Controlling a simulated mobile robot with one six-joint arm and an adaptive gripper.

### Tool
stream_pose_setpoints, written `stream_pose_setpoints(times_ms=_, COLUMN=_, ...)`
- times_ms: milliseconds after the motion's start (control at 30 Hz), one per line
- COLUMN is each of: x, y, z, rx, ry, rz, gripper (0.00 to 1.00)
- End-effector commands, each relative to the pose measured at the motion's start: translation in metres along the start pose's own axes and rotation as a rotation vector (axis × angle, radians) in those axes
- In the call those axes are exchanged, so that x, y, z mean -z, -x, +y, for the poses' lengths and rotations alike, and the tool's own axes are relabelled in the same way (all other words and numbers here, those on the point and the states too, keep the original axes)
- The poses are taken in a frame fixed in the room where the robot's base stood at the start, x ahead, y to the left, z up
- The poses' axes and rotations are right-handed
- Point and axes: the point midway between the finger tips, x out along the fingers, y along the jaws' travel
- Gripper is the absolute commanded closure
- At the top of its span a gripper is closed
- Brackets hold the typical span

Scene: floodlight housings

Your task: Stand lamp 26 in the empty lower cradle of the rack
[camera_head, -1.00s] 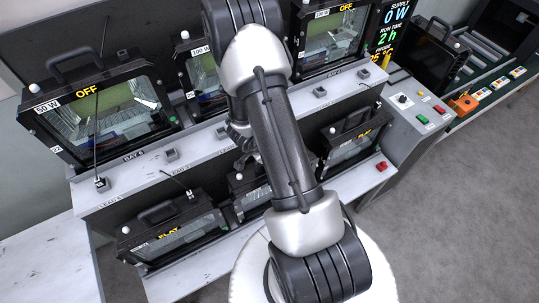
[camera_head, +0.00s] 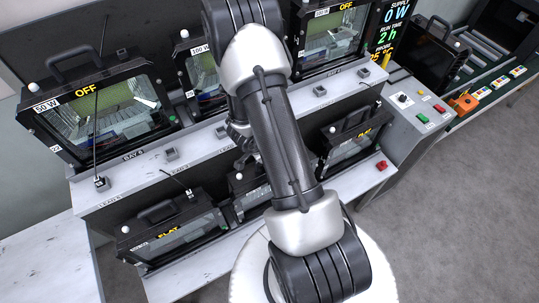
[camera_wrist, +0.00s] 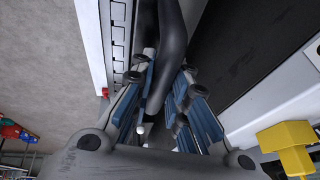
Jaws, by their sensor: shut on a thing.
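In the wrist view my gripper (camera_wrist: 163,95) has its blue-padded fingers on both sides of a dark curved handle (camera_wrist: 172,35), shut on it. In the head view my gripper (camera_head: 240,133) is mostly hidden behind my arm. Below it, a black floodlight (camera_head: 251,198) is in the middle of the rack's lower row, partly covered by my arm. Its number is not readable, so I cannot tell for sure that it is lamp 26, nor whether it is fully seated. The grey rack (camera_head: 120,190) has lamps in both rows.
Lower-row lamps marked FLAT stand at left (camera_head: 180,238) and right (camera_head: 350,145), close to the middle one. Upper lamps include a 50 W one (camera_head: 105,112) marked OFF. A control box (camera_head: 415,105) with buttons stands at right. Grey floor is clear at lower right.

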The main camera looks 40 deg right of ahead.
Motion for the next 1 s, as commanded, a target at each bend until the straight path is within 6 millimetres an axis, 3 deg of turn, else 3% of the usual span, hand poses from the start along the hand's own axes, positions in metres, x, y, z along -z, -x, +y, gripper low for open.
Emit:
stream_pose_setpoints(times_ms=267, x=0.0005, y=-0.0016, z=-0.0015, rx=0.004, ry=-0.001, rz=0.004, gripper=1.00)
stream_pose_setpoints(times_ms=300, x=0.0005, y=-0.0014, z=-0.0013, rx=0.004, ry=-0.001, rz=0.004, gripper=0.82)
stream_pose_setpoints(times_ms=600, x=-0.0004, y=-0.0019, z=0.0001, rx=0.001, ry=0.000, rz=0.001, gripper=0.62)
stream_pose_setpoints(times_ms=1000, x=-0.0020, y=0.0013, z=0.0019, rx=-0.003, ry=0.001, rz=-0.002, gripper=0.61)
